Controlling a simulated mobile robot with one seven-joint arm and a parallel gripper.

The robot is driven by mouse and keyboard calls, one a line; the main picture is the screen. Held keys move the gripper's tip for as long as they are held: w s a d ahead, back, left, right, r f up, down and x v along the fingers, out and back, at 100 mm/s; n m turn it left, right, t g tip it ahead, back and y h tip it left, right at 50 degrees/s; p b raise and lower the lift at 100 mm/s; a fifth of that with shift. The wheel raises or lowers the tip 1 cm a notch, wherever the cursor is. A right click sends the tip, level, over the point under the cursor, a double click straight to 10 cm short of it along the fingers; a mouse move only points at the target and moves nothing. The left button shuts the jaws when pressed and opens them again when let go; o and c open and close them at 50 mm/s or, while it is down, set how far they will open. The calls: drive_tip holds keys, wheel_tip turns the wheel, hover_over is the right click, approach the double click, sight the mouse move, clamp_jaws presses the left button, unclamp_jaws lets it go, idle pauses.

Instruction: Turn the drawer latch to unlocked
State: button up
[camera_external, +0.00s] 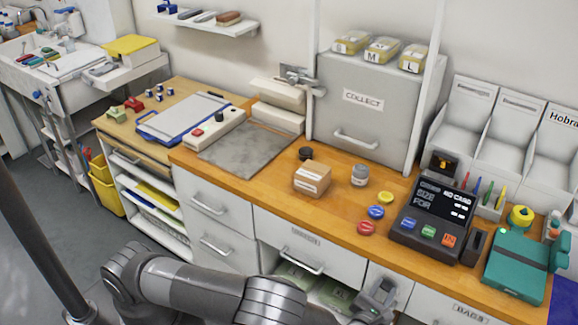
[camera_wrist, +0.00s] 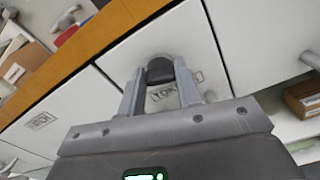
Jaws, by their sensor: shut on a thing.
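The drawer latch (camera_wrist: 160,76) is a dark knob on a pale front panel (camera_wrist: 120,55), just below the wooden counter edge. My gripper (camera_wrist: 161,68) is shut on the latch, one finger on each side of it, in the wrist view. A label with lettering (camera_wrist: 190,82) is on the panel behind the fingers and partly hidden, so I cannot read the latch's setting. In the external view my gripper (camera_external: 376,300) is low at the front of the counter, by the narrow panel (camera_external: 398,278); the latch is hidden there.
A wide drawer (camera_external: 310,250) with a bar handle is left of the gripper, above an open shelf with green packs. The counter (camera_external: 330,215) above holds a cardboard box (camera_external: 312,180), coloured discs and a dark terminal (camera_external: 436,218).

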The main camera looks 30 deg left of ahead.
drive_tip(key=m, duration=0.6)
drive_tip(key=shift+m, duration=0.3)
drive_tip(key=m, duration=0.6)
drive_tip(key=shift+d+f+m, duration=0.15)
drive_tip(key=shift+m, duration=0.45)
drive_tip(key=o, duration=1)
drive_tip(key=shift+s, duration=0.15)
drive_tip(key=s, duration=1)
drive_tip(key=shift+s, duration=0.3)
drive_tip(key=shift+c, duration=0.2)
